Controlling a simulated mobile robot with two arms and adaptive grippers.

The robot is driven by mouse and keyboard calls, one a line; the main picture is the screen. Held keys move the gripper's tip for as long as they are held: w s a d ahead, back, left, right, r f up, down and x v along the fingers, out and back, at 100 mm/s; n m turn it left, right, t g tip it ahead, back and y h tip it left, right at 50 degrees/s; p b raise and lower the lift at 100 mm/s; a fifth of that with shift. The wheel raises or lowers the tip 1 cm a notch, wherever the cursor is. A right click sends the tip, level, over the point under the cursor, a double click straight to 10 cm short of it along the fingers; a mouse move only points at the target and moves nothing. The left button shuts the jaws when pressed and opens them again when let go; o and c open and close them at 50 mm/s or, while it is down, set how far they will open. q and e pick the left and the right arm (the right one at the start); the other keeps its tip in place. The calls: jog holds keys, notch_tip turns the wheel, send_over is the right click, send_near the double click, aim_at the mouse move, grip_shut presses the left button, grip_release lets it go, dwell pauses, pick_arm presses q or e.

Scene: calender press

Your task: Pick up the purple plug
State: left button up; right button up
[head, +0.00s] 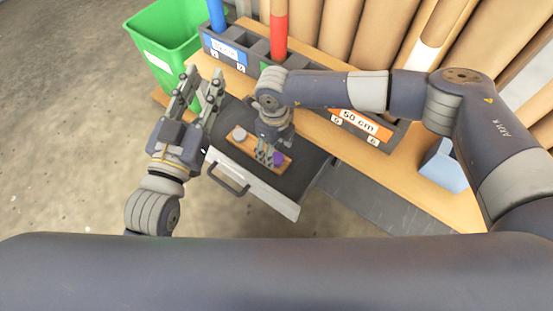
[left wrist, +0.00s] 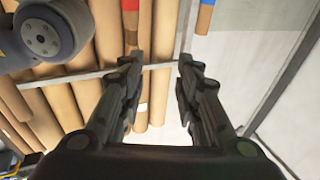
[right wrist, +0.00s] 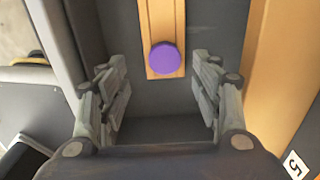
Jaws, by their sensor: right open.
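The purple plug (head: 279,159) sits near the right end of a small wooden board (head: 248,146) inside an open drawer (head: 286,205). In the right wrist view the plug (right wrist: 166,58) is a round purple disc near the end of the board (right wrist: 159,22), ahead of and between my finger lines. My right gripper (head: 265,156) points down over the board beside the plug, open and empty. In the right wrist view its fingers (right wrist: 162,85) are spread wide. My left gripper (head: 204,78) is open and empty, left of the drawer and raised.
A grey round plug (head: 239,132) sits at the board's left end. The drawer has a handle (head: 228,181) in front. Behind are a wooden bench (head: 400,170), a dark labelled rack (head: 255,72) with tubes, and large brown rolls (head: 345,35). A green bin (head: 160,40) stands back left.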

aim_at(276, 158)
jog(key=f, duration=0.1)
jog(key=f+b, duration=0.1)
jog(key=f, duration=0.2)
jog(key=shift+w+d+f+b, duration=0.2)
jog(key=shift+w+f+b, duration=0.05)
jog(key=shift+f+b, duration=0.15)
jog(key=shift+f, duration=0.2)
pick_arm(q)
jog(key=s+r+t+h, duration=0.1)
jog(key=s+r+t, duration=0.2)
jog(key=r+t, duration=0.2)
notch_tip(276, 158, up, 4)
jog(key=shift+d+f+h, duration=0.2)
jog(key=shift+h, duration=0.2)
pick_arm(e)
jog(key=shift+c, duration=0.3)
jog(key=c, duration=0.8)
